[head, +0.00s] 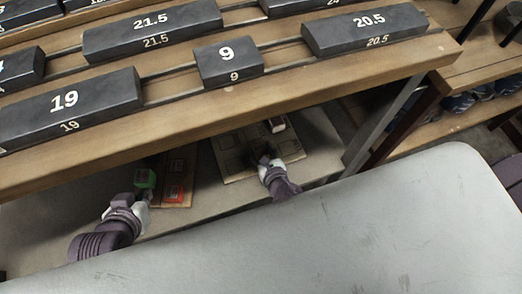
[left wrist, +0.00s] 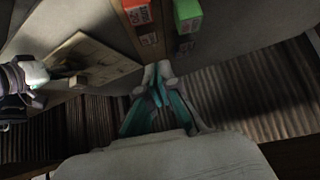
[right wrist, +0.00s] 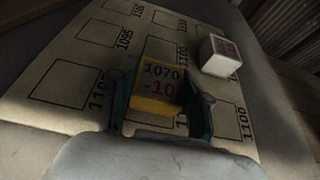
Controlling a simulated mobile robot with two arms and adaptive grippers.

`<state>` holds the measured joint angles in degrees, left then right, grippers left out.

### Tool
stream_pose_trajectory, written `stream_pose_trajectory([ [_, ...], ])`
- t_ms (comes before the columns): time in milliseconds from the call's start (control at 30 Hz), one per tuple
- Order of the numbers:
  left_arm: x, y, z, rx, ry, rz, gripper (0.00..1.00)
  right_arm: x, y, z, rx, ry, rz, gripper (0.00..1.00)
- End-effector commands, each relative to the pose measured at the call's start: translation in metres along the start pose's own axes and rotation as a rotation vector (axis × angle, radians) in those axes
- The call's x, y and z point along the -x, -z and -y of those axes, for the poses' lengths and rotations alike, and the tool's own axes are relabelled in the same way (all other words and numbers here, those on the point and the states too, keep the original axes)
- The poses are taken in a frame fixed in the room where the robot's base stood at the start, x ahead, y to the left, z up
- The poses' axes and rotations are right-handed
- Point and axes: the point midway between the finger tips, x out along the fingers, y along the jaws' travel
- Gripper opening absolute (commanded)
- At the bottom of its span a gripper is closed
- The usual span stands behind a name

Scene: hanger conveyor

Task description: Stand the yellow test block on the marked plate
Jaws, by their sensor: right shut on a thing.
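The yellow test block (right wrist: 158,86), its top labelled 1070 and -10, is between the two fingers of my right gripper (right wrist: 160,98), which is shut on it. It is over the marked plate (right wrist: 75,50), a board of outlined, numbered squares; whether its base touches the plate cannot be told. In the head view my right gripper (head: 264,160) is at the near part of the plate (head: 232,168) and hides the block. My left gripper (left wrist: 158,82) has its fingertips close together with nothing between them; in the head view it (head: 142,192) is by the green block.
A white block (right wrist: 220,56) stands on the plate, right of the yellow one. A green block (left wrist: 187,14) and a red block (left wrist: 136,12) are ahead of my left gripper. A wooden shelf (head: 190,103) with dark numbered blocks overhangs the work area.

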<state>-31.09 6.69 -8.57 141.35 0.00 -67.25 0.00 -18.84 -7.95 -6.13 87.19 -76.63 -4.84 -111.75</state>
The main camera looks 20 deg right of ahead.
Motion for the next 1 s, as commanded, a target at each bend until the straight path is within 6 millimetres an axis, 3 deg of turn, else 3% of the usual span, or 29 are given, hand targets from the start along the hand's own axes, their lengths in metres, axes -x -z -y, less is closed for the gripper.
stream_pose_trajectory([
  [667,-0.003,0.013,-0.002,-0.001,-0.003,-0.073,0.0,-0.001,0.003,0.0,0.0,0.0,0.001,0.09],
  [700,-0.003,0.014,-0.002,-0.001,-0.004,-0.077,0.0,-0.001,0.003,0.0,0.0,0.0,0.0,0.54],
  [800,-0.003,0.015,-0.002,-0.001,-0.004,-0.077,0.0,-0.001,0.003,0.0,0.0,0.0,0.0,0.71],
  [1000,-0.003,0.016,-0.002,-0.001,-0.004,-0.078,0.0,-0.001,0.003,0.0,0.0,0.0,0.0,0.72],
])
